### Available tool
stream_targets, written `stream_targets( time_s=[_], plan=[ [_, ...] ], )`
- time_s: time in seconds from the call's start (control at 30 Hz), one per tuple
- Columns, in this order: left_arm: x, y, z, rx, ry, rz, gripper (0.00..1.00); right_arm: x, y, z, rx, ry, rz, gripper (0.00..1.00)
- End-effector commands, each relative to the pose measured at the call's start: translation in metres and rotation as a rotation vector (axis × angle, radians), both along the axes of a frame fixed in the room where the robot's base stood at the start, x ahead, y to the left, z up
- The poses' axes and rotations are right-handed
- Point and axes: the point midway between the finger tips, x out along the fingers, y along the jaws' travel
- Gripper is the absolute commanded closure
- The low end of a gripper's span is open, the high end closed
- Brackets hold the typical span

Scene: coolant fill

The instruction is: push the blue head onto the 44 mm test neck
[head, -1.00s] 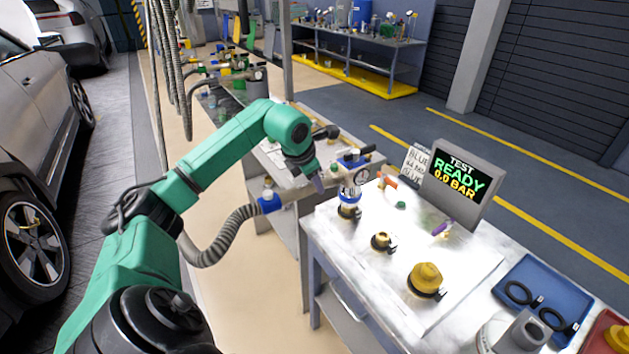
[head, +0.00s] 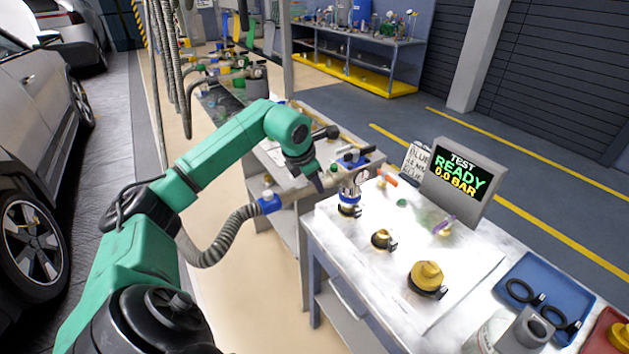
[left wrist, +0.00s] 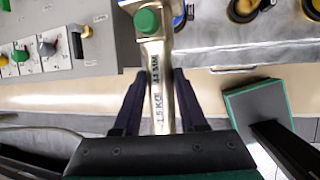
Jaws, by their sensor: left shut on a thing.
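My left gripper (head: 320,184) is shut on the grey metal handle of the filling tool. In the left wrist view the handle (left wrist: 158,80) lies between the two dark fingers, with printed weight lettering and a green button (left wrist: 147,20). The blue head (head: 350,196), with blue top parts and a round gauge, is upright over the leftmost test neck (head: 349,211) on the pale bench. The neck's dark and yellow lower part shows below the blue ring. I cannot tell whether the head is fully seated. My right gripper is not in view.
A ribbed hose (head: 220,243) trails left from the tool. A small neck (head: 383,240) and a larger yellow-capped neck (head: 427,276) stand to the right. The test screen (head: 460,182) reads READY, 0.0 BAR. A blue tray (head: 566,285) with black rings lies at the right.

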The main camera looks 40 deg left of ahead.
Motion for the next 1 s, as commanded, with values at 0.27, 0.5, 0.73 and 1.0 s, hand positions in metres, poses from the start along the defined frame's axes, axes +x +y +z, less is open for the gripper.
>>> stream_targets(
  time_s=[0.27,0.5,0.73,1.0],
  plan=[
    [0.0,0.0,-0.007,0.0,0.001,0.0,1.0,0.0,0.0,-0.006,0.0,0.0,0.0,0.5],
    [0.0,0.0,-0.011,0.0,0.001,0.0,1.0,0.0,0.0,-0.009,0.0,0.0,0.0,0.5],
    [0.0,0.0,-0.016,0.0,0.001,0.0,1.0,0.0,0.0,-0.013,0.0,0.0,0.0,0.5],
    [0.0,0.0,-0.022,0.0,0.0,0.0,1.0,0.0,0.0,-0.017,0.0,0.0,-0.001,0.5]
  ],
)
